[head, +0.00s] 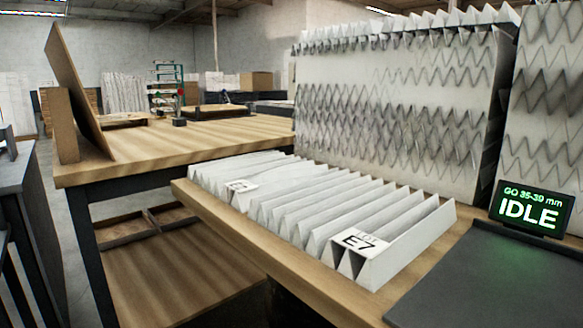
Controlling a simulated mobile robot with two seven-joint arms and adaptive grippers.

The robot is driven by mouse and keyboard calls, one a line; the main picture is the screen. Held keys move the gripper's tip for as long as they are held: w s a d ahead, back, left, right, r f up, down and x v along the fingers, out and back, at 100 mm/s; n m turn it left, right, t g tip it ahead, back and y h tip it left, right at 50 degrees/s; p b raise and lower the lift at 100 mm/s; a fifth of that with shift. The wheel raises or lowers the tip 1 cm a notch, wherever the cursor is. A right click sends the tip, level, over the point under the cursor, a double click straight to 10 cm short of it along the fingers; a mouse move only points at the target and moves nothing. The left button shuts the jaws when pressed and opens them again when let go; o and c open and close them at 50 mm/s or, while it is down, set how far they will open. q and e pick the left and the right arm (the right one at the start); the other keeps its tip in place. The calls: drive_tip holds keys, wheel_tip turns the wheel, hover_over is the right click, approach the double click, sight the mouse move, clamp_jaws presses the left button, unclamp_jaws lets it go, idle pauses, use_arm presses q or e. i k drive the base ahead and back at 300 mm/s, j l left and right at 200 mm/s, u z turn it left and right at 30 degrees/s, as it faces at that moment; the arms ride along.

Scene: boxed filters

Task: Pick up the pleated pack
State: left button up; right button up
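A white pleated pack (325,213) lies flat on a wooden bench (240,238), its zigzag folds facing up. From this angle I cannot tell whether this is one pack or two side by side. Neither of my grippers is in the head view.
Large pleated panels (395,105) stand upright behind the pack. A dark plate (490,285) with a small display (532,209) reading "GO 35-39 mm IDLE" is at the right. A wooden table (200,140) with leaning brown boards (75,85) stands at the back left.

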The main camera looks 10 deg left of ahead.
sight(235, 180)
drive_tip(key=i+j+z, duration=0.2)
drive_tip(key=j+z, duration=0.15)
drive_tip(key=i+j+z, duration=0.15)
drive_tip(key=j+z, duration=0.2)
